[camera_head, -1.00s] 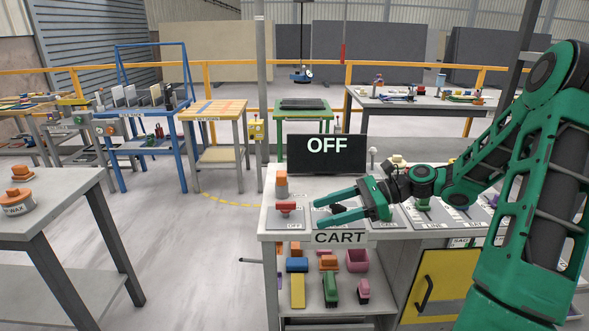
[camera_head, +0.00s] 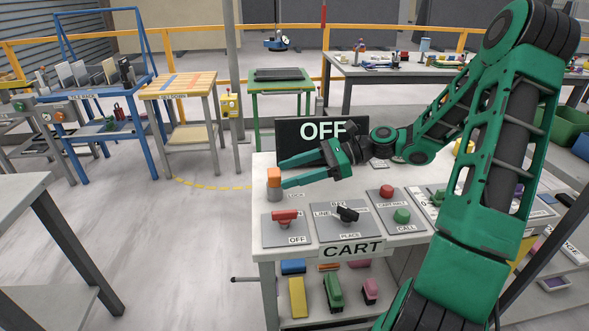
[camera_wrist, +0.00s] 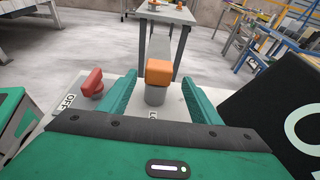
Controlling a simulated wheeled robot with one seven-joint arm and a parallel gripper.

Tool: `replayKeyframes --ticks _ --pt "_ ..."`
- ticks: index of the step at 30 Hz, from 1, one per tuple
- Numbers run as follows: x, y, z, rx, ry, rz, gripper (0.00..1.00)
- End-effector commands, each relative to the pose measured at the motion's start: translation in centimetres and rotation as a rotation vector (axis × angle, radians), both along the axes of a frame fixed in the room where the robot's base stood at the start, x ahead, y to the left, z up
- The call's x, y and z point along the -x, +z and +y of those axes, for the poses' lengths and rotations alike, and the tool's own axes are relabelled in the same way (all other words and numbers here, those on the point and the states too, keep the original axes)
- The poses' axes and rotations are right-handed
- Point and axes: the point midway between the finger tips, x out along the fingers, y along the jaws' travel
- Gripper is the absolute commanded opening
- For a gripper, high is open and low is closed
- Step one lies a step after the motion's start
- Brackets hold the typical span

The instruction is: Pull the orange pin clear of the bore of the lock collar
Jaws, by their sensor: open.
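The orange pin (camera_head: 274,174) stands upright in the grey lock collar (camera_head: 274,194) at the left back part of the cart top. Only its block-like orange head shows; its shaft is hidden. My gripper (camera_head: 283,174) is open and comes in level from the right, its fingertips close to the pin. In the wrist view the orange pin (camera_wrist: 159,71) and the grey collar (camera_wrist: 155,97) lie in line with the gap between my two green fingers (camera_wrist: 160,82). I see a gap on both sides and no clear contact.
A red switch handle (camera_head: 285,217) on an OFF plate stands in front of the collar. A black knob (camera_head: 347,214) and a green button (camera_head: 402,215) are farther right. A dark OFF screen (camera_head: 310,131) stands behind my gripper.

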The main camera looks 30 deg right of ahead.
Motion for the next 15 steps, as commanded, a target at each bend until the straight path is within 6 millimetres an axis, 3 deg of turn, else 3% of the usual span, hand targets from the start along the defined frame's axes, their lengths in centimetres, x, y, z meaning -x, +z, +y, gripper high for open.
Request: replayKeyframes --ticks 6,15 --pt "-1.0 -1.1 3.8 -0.001 0.008 0.001 0.58" --pt "-2.2 -2.3 7.4 -0.001 0.008 0.001 0.58"
